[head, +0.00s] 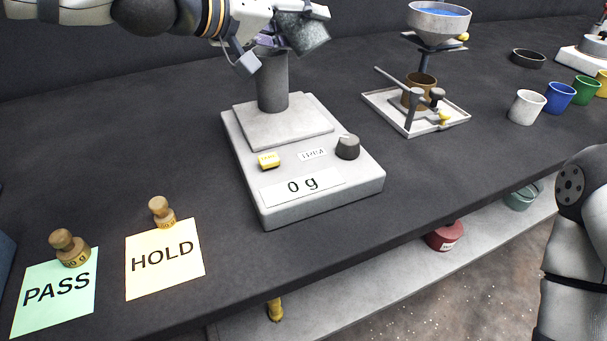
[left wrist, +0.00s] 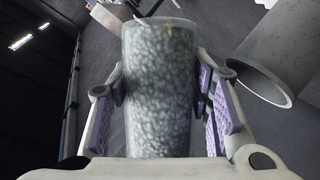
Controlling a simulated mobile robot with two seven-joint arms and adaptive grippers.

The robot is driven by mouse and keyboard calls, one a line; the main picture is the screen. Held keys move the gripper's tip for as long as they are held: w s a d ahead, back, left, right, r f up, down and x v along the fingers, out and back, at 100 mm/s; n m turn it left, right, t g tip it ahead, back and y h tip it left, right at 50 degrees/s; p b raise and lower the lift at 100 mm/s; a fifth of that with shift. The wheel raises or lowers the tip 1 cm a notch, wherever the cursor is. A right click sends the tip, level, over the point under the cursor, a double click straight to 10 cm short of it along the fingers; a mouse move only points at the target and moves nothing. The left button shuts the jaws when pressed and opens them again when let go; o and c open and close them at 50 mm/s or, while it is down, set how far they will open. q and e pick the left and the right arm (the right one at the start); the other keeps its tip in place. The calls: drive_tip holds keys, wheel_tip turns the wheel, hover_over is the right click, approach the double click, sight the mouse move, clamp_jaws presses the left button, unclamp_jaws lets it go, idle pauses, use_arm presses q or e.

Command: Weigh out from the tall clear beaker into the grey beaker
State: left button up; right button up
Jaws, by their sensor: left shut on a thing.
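The tall clear beaker (head: 306,36), full of speckled grey grains, is tilted over on its side in the head view. My left gripper (head: 280,36) is shut on it, just above the grey beaker (head: 272,82). The grey beaker stands upright on the scale's plate (head: 290,126); its mouth is partly hidden by the gripper. The scale display (head: 303,186) reads 0 g. In the left wrist view the clear beaker (left wrist: 160,90) sits between the purple finger pads, with the grey beaker (left wrist: 250,68) to its right. No falling grains are visible. My right gripper is out of view.
PASS (head: 55,291) and HOLD (head: 165,262) cards with weights lie left. A funnel stand (head: 437,25) and tray (head: 455,117) stand right, then several coloured cups (head: 559,97). My right arm is at the right edge.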

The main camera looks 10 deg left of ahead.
use_arm(q)
drive_tip(key=shift+f, duration=0.65)
drive_tip(key=shift+r, duration=0.1)
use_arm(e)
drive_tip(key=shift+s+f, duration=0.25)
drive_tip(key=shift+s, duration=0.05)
use_arm(q)
drive_tip(key=shift+d, duration=0.1)
drive_tip(key=shift+n, duration=0.3)
drive_tip(key=shift+h+b, duration=0.3)
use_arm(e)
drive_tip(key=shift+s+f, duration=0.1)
use_arm(q)
drive_tip(key=shift+s+r, duration=0.1)
drive_tip(key=shift+d+n, duration=0.1)
drive_tip(key=shift+n, duration=0.2)
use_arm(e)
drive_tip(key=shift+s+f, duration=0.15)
